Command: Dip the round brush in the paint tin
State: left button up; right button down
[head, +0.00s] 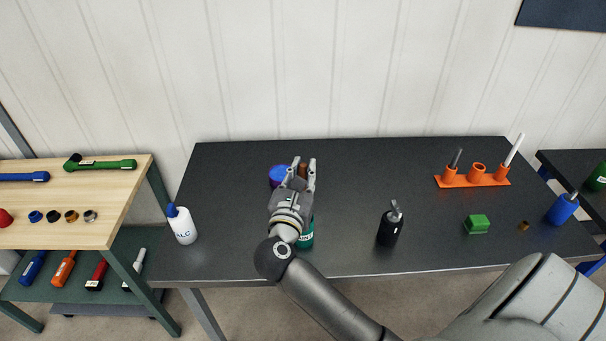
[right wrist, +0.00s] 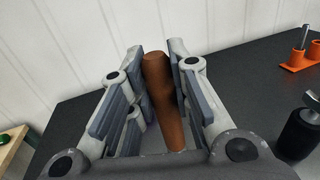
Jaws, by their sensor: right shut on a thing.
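My right gripper (head: 303,168) is over the left-middle of the dark table, its fingers pointing away from me. It is shut on a brown wooden handle (right wrist: 165,100), the round brush's by its look; the handle also shows between the fingers in the head view (head: 303,170). The brush's bristle end is hidden. A green tin (head: 307,240) with a white label ending in "NT", likely the paint tin, stands just below the gripper, mostly covered by my wrist. Its opening is hidden. My left gripper is not in view.
A purple-blue round container (head: 277,177) is close left of the gripper. A white ALC bottle (head: 183,226), a black bottle (head: 388,229), a green block (head: 477,223) and a blue bottle (head: 561,210) stand around. An orange rack (head: 473,181) is at back right; its middle holder looks empty.

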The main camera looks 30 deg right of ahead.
aim_at(303, 165)
dwell(0.4)
notch_tip(303, 165, up, 4)
jog(key=p, duration=0.3)
dwell(0.5)
